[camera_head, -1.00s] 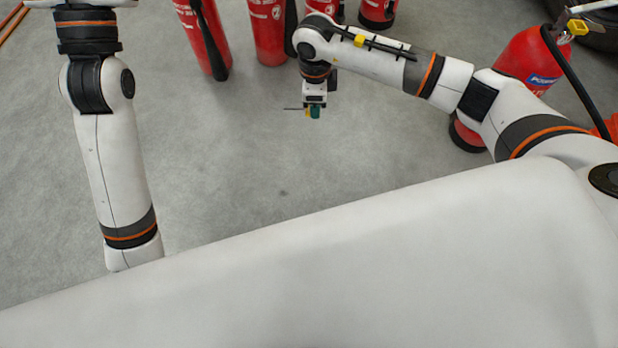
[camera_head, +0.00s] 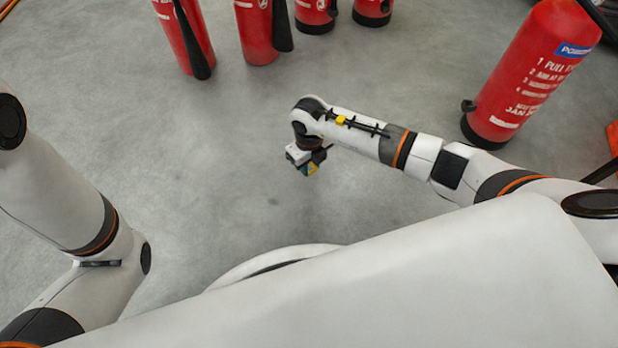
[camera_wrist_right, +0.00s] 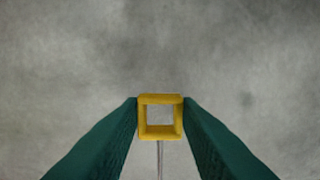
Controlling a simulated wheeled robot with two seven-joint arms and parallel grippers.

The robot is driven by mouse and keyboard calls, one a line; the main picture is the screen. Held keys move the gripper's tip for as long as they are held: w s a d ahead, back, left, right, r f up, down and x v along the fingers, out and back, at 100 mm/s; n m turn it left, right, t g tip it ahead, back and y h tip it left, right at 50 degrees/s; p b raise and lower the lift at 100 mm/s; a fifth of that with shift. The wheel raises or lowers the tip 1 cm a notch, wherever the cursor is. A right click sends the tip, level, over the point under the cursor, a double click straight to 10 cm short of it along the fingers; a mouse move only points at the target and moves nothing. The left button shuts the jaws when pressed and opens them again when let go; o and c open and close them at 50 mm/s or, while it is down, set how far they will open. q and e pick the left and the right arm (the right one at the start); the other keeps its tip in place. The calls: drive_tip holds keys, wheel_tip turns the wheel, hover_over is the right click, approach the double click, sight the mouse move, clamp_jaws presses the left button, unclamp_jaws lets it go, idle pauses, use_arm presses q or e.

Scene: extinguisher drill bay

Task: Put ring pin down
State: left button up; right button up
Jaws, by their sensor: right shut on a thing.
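The ring pin (camera_wrist_right: 160,99) is a yellow square ring with a thin metal pin. In the right wrist view it sits between the two green fingertips of my right gripper (camera_wrist_right: 160,118), which press on its sides. The pin shaft runs down from the ring toward the bottom of the picture. In the head view my right gripper (camera_head: 309,168) hangs over the bare grey floor near the middle; the ring pin is hard to make out there. Only grey floor shows behind the ring in the wrist view. My left arm is at the left of the head view, its gripper outside the picture.
A large red extinguisher (camera_head: 528,80) stands at the right, beyond my right arm. Several smaller red extinguishers, one of them here (camera_head: 255,30), stand along the top. The grey floor (camera_head: 215,150) around my right gripper is clear.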

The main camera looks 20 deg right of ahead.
sight(310, 180)
drive_tip(key=shift+f+b, duration=1.75)
drive_tip(key=shift+f, duration=1.15)
drive_tip(key=o, duration=1.1)
drive_tip(key=shift+r, duration=0.1)
